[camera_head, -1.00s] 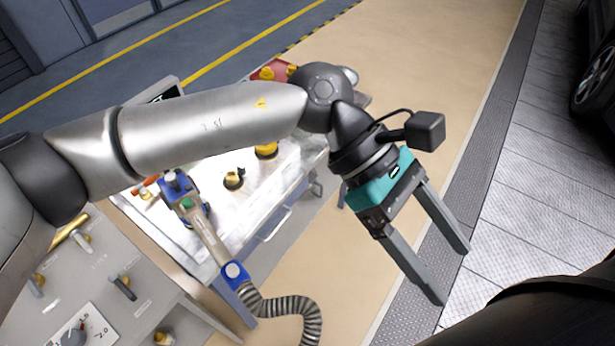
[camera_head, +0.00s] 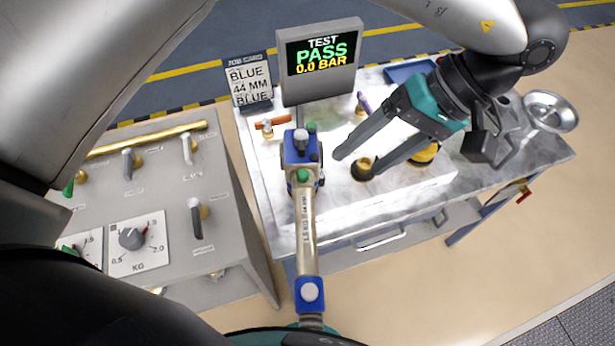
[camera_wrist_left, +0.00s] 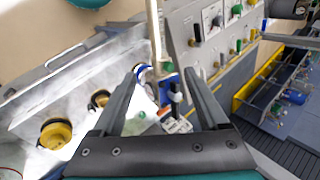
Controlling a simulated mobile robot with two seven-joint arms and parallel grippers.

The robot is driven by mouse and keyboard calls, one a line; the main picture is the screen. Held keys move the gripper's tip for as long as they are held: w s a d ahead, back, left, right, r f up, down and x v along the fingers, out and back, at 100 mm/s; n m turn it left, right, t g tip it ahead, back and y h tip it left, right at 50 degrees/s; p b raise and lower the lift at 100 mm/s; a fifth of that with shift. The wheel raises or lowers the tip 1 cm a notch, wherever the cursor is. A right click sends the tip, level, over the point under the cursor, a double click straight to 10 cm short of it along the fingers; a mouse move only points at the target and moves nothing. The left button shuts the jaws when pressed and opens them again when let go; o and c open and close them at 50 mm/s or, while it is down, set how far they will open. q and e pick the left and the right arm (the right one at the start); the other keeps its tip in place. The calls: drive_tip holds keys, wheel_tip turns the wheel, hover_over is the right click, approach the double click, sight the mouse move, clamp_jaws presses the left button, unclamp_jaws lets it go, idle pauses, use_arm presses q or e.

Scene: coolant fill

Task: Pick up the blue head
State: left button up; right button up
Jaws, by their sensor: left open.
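No contact shows.
A screen (camera_head: 321,58) reads "TEST PASS 0.0 BAR", beside a job card (camera_head: 248,82) reading "BLUE 44 MM BLUE". A black-and-yellow fitting (camera_head: 362,170) stands under the left fingertips. A grey valve panel (camera_head: 150,190) stands left of the head. A metal bowl (camera_head: 550,110) is at right.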

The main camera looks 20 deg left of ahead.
use_arm(q)
drive_tip(key=p, duration=0.2)
hover_over(310, 206)
drive_tip(key=w+d, duration=0.2)
drive_tip(key=f, duration=0.7)
drive_tip(key=shift+s+d+f, duration=0.15)
drive_tip(key=shift+s+d, duration=0.05)
drive_tip(key=shift+s, duration=0.05)
drive_tip(key=x, duration=0.1)
drive_tip(key=p+x, duration=0.1)
drive_tip(key=x, duration=0.3)
drive_tip(key=shift+s+d+f, duration=0.2)
drive_tip(key=shift+s, duration=0.1)
drive_tip(key=shift+a+f, duration=0.15)
drive_tip(key=shift+f, duration=0.1)
use_arm(e)
drive_tip(key=r, duration=0.2)
drive_tip(key=w+r, duration=0.1)
drive_tip(key=shift+a+r, duration=0.1)
drive_tip(key=shift+r, duration=0.25)
use_arm(q)
drive_tip(key=shift+c, duration=0.4)
clamp_jaws()
